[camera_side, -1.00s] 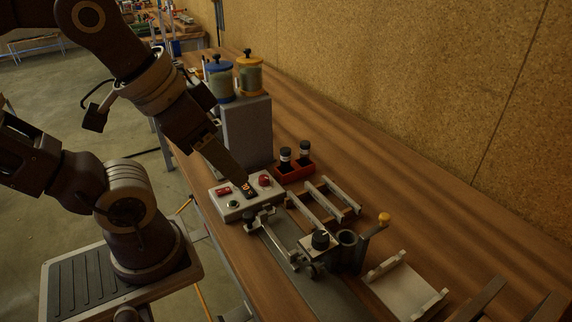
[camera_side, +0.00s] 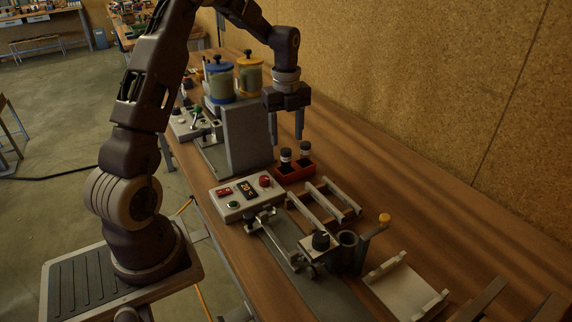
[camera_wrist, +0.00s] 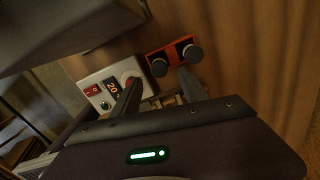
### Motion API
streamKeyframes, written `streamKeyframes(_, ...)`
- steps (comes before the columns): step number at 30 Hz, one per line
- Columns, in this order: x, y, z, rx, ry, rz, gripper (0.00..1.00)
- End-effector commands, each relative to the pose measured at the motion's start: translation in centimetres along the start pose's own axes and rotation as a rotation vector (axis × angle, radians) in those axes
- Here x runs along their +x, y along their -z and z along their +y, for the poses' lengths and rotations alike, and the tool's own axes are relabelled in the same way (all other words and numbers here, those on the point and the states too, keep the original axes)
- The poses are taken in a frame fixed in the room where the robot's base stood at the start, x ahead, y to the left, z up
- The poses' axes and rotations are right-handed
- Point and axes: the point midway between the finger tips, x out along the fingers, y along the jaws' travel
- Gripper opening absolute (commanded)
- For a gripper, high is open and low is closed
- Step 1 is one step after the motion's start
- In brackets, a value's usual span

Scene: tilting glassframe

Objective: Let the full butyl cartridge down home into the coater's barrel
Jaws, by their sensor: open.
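Two dark cartridges with pale bands stand upright in a red rack (camera_side: 292,176): the left cartridge (camera_side: 285,157) and the right cartridge (camera_side: 305,151). I cannot tell which is full. In the wrist view their round black tops (camera_wrist: 159,67) and (camera_wrist: 193,53) show beyond my fingers. My gripper (camera_side: 287,140) points down, open and empty, above and apart from the cartridges. It also shows in the wrist view (camera_wrist: 158,77). The coater (camera_side: 317,247) has a black knob, and its open round barrel (camera_side: 347,239) stands toward the front; its inside looks dark.
A grey control box (camera_side: 241,197) with a lit display stands left of the rack. Behind it rises a grey pedestal (camera_side: 247,135) with blue-lidded and yellow-lidded jars. A ladder-like frame (camera_side: 325,201) lies between rack and barrel. A pale cradle (camera_side: 405,289) lies at front right.

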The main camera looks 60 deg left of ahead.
Motion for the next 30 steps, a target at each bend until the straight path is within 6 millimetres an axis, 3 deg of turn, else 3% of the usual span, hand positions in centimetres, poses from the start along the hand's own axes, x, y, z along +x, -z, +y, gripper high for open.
streamKeyframes(4, 2.5, -1.3, 0.1, 0.087, -0.014, 0.022, 0.52)
streamKeyframes(15, 8.5, -0.4, 0.1, 0.091, -0.015, 0.022, 0.52)
streamKeyframes(23, 9.0, -0.4, 0.1, 0.090, -0.012, 0.019, 0.52)
streamKeyframes(30, 8.9, -0.4, 0.1, 0.089, -0.012, 0.019, 0.07)
